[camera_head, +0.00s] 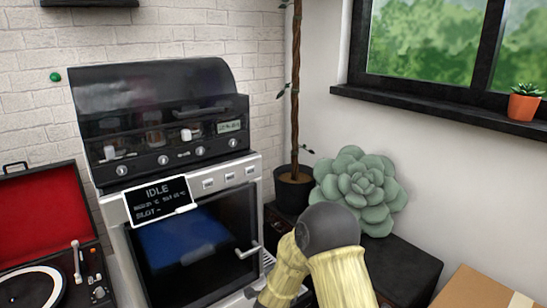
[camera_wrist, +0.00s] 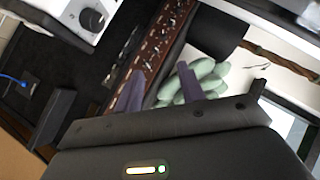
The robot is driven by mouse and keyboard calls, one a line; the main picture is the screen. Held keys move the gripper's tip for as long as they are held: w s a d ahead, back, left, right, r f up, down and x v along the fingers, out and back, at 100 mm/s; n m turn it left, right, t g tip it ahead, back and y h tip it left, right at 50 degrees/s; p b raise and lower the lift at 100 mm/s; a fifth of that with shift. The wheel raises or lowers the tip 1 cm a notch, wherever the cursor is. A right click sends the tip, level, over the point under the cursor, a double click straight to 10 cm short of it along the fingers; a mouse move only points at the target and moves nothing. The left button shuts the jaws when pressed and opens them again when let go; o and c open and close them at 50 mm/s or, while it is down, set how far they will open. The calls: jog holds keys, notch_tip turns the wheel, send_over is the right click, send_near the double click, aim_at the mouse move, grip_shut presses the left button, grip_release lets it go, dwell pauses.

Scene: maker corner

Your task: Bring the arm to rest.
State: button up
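My gripper (camera_wrist: 160,78) shows in the wrist view as two purple-grey fingers standing apart from the dark palm, with nothing seen between them. It is open. In the head view my arm's pale yellow links and dark joint stand at the bottom centre, in front of the green succulent and the black box; my gripper itself is not seen there. Beyond the fingers in the wrist view are a brown studded strip (camera_wrist: 152,50) and the pale green leaves of the succulent (camera_wrist: 206,72). I cannot tell how far these are from the fingers.
The grill-like machine (camera_head: 165,115) with an IDLE sign (camera_head: 158,200) stands left of my arm. A red-lined record player (camera_head: 45,215) is further left. The succulent (camera_head: 355,185) and potted trunk (camera_head: 293,190) are behind my arm. A cardboard box (camera_head: 480,290) lies right.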

jog(key=s+d+r+n+g+y+p, duration=0.1)
jog(key=s+d+r+n+g, duration=0.3)
jog(key=s, duration=0.6)
jog(key=s+d+r+n+g+y, duration=0.1)
jog(key=s+d+r+n+g, duration=0.2)
jog(key=s+n, duration=0.45)
jog(key=s+d+r+n+g+y+p, duration=0.1)
jog(key=s+d+r+n+g, duration=0.25)
jog(key=s, duration=0.75)
notch_tip(320, 180, up, 36)
jog(key=p, duration=3.7)
jog(key=shift+d+r+m, duration=0.15)
jog(key=shift+d+m, duration=0.15)
jog(key=shift+d, duration=0.05)
jog(key=shift+w, duration=0.1)
